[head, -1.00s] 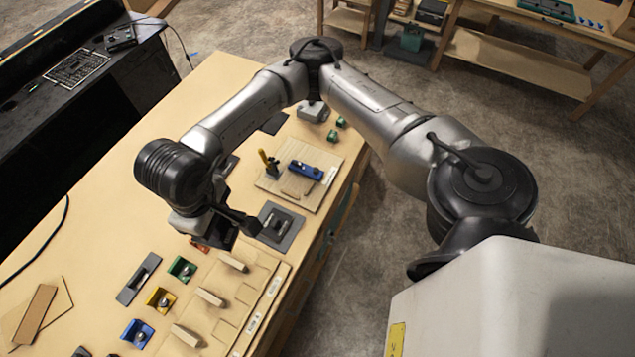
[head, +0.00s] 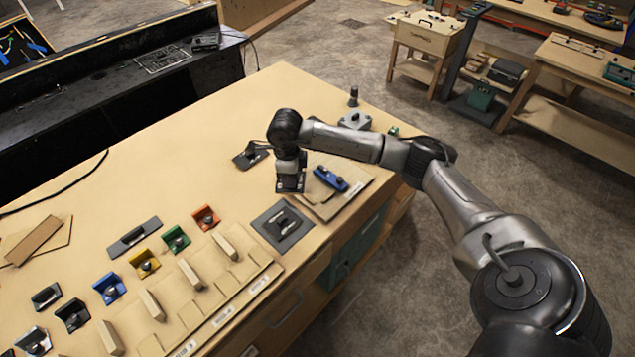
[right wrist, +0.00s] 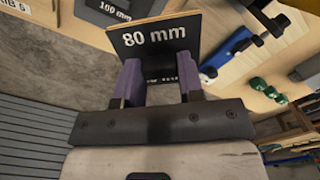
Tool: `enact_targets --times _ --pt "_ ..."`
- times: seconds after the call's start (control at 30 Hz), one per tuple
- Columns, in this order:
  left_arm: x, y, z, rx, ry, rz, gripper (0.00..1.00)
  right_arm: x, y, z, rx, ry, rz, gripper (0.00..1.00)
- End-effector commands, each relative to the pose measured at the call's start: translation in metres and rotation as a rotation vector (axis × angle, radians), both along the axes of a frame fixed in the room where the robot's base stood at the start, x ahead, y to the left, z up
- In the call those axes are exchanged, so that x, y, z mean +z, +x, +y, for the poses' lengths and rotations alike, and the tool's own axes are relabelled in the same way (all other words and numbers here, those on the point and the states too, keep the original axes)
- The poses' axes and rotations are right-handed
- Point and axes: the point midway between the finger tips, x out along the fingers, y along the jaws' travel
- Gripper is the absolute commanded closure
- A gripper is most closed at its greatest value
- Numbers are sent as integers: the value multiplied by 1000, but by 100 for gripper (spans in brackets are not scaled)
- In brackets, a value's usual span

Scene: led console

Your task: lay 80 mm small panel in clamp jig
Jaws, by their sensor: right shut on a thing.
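My right gripper (head: 290,187) is low over the left edge of a wooden board (head: 352,202) that carries a blue block (head: 330,178); this board looks like the clamp jig. In the right wrist view my gripper's purple fingers (right wrist: 159,78) are shut on the small panel (right wrist: 155,38), a dark plate with a pale wooden edge and the print "80 mm". The panel stands out beyond the fingertips, and its lower part is between them. In the head view the panel cannot be made out clearly. Whether it touches the board cannot be told. My left gripper is not in view.
A dark grey plate with a fitting (head: 283,225) lies in front of the board; a "100 mm" plate (right wrist: 115,10) shows in the wrist view. A rib tray (head: 225,285) and coloured blocks (head: 176,238) stand to the left.

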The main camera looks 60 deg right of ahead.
Motion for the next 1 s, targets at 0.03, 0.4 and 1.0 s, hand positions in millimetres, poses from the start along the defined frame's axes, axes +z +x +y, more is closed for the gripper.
enact_targets --times 0.03,0.4,1.0 --pt "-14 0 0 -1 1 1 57 -21 -4 -19 -122 -2 6 88" --pt "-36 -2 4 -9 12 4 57 -67 -24 -93 -655 -1 -1 88" --pt "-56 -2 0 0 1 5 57 -97 -27 -100 -712 0 -1 88"
